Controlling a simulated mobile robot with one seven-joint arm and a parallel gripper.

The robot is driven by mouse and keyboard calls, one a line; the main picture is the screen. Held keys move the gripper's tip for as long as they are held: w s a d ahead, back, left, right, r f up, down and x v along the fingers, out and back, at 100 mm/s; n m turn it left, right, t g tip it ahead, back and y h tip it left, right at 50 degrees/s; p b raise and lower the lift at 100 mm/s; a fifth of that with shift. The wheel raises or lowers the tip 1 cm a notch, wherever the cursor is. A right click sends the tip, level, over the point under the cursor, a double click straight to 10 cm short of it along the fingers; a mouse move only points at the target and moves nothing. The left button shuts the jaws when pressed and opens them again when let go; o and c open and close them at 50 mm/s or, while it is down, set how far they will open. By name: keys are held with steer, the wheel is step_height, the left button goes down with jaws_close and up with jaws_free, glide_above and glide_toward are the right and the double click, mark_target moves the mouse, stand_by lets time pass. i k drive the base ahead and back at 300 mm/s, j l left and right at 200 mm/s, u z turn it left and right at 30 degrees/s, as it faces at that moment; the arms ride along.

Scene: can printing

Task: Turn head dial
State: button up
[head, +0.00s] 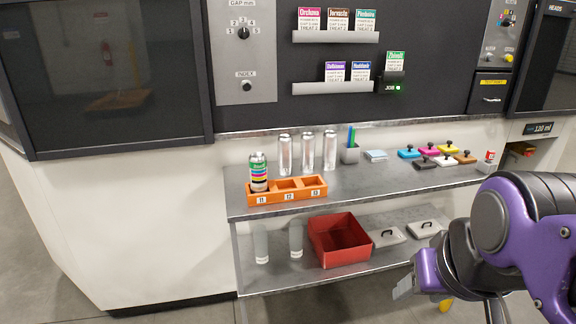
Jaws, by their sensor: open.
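A dark dial (508,21) with marks around it is on the grey panel at the upper right, cut by the top edge. A second dial (243,32), labelled GAP mm and marked 1 to 5, is on the grey panel left of centre, above the INDEX knob (247,87). My gripper (408,286), on my purple arm, is low at the right in front of the lower shelf, well below both dials. It is open, holds nothing visible, and is partly hidden by the arm.
The steel bench (370,183) holds an orange tray (288,198) with a printed can (258,172), several plain cans and coloured stamp-like blocks (429,148). A red bin (338,240) is on the lower shelf. Card ledges (335,37) project from the wall between the panels.

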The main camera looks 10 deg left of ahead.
mark_target(506, 22)
steer(key=u, duration=0.75)
steer(key=l, duration=0.95)
steer(key=l+u, duration=0.1)
steer(key=l, duration=0.5)
steer(key=l+u, duration=0.1)
steer(key=l, duration=0.5)
steer(key=l+u, duration=0.15)
steer(key=l, duration=0.45)
steer(key=l+u, duration=0.1)
steer(key=l, duration=0.55)
steer(key=l+u, duration=0.1)
steer(key=l, duration=0.5)
steer(key=k+l+u, duration=0.1)
steer(key=l, duration=0.5)
steer(key=k+l+u, duration=0.15)
steer(key=l, duration=0.4)
